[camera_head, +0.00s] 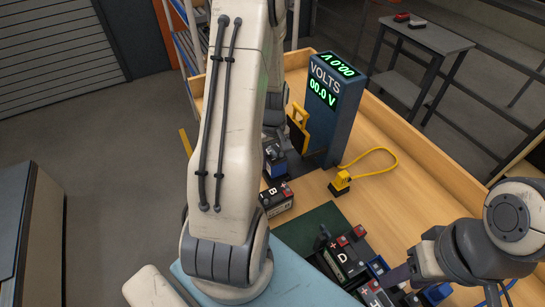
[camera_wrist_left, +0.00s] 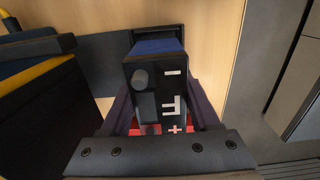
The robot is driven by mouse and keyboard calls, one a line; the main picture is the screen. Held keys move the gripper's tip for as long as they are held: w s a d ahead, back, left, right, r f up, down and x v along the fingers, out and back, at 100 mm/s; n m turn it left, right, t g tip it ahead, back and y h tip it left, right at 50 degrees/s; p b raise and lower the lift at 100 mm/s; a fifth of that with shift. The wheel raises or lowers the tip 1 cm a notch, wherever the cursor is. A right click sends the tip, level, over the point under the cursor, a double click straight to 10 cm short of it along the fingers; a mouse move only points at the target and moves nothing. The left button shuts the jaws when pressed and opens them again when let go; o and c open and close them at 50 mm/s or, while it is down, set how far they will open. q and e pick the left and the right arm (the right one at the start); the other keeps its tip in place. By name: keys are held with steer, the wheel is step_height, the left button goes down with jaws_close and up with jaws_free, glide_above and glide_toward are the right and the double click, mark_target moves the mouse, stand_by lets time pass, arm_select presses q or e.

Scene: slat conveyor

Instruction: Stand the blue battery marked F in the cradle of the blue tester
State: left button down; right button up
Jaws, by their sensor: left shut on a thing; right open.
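The battery marked F (camera_wrist_left: 170,98) fills the middle of the left wrist view, dark on its lettered face with a blue side. My left gripper (camera_wrist_left: 160,125) is shut on it, a finger on each side. In the head view my left arm hides most of that gripper; a dark and blue block (camera_head: 278,168) beside the arm looks like this battery. The blue tester (camera_head: 332,110) stands just right of it, reading 00.0 V, with a yellow clamp (camera_head: 298,130) on its left side. I cannot tell whether the battery touches the cradle. My right gripper (camera_head: 398,275) is open at lower right, near other batteries.
A battery marked B (camera_head: 276,199) lies on the wooden table near my left arm. Batteries marked D (camera_head: 345,256) and H (camera_head: 373,293) stand by a green mat (camera_head: 310,225). The table's right side is clear.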

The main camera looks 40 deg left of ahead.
arm_select(q)
steer(key=shift+f+b, duration=0.7)
steer(key=shift+f, duration=0.25)
steer(key=shift+c, duration=0.2)
jaws_free()
steer(key=shift+r, duration=0.1)
step_height(320, 180, up, 10)
steer(key=shift+r+b, duration=0.15)
steer(key=shift+b, duration=0.6)
steer(key=shift+s, duration=0.1)
